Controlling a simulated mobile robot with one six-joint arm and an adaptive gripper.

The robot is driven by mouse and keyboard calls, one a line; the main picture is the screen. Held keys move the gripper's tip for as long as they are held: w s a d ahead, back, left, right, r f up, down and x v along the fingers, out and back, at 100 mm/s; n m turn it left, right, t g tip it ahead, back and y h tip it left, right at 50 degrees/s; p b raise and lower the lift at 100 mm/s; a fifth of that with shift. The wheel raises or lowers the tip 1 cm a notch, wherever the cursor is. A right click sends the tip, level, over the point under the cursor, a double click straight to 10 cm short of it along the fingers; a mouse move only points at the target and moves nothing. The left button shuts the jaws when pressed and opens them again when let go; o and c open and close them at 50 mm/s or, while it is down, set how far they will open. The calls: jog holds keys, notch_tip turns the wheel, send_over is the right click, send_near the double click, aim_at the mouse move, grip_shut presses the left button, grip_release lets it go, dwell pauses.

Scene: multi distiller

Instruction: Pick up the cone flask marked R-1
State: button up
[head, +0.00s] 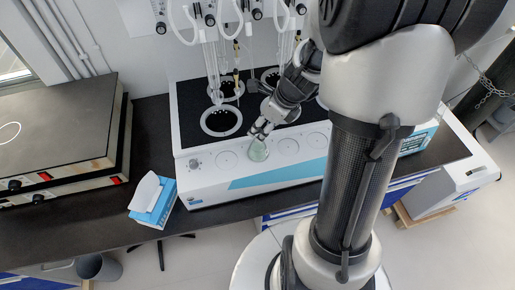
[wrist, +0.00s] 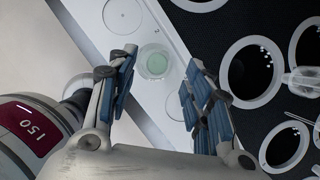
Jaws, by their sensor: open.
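A clear cone flask (head: 258,151) with pale green liquid stands on the front ledge of the white distiller (head: 290,172). Its marking cannot be read, so I cannot tell whether it is R-1. My gripper (head: 261,130) is just above the flask, pointing down at it. In the wrist view the flask (wrist: 155,62) shows from above, in the gap between the fingertips of my gripper (wrist: 160,70), with space on both sides. The fingers are open and appear apart from the flask. Part of the distiller behind my arm is hidden.
Glass tubes (head: 211,70) and black heating wells (head: 221,121) stand close behind the flask. A blue tissue box (head: 153,201) sits on the dark bench to the left, near a hotplate-like unit (head: 60,130). The ledge left of the flask is clear.

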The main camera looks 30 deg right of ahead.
aim_at(258, 133)
jog(key=b+x, duration=0.2)
jog(key=x, duration=0.3)
jog(key=shift+f+b, duration=0.15)
jog(key=shift+b, duration=0.2)
grip_shut()
dwell(0.5)
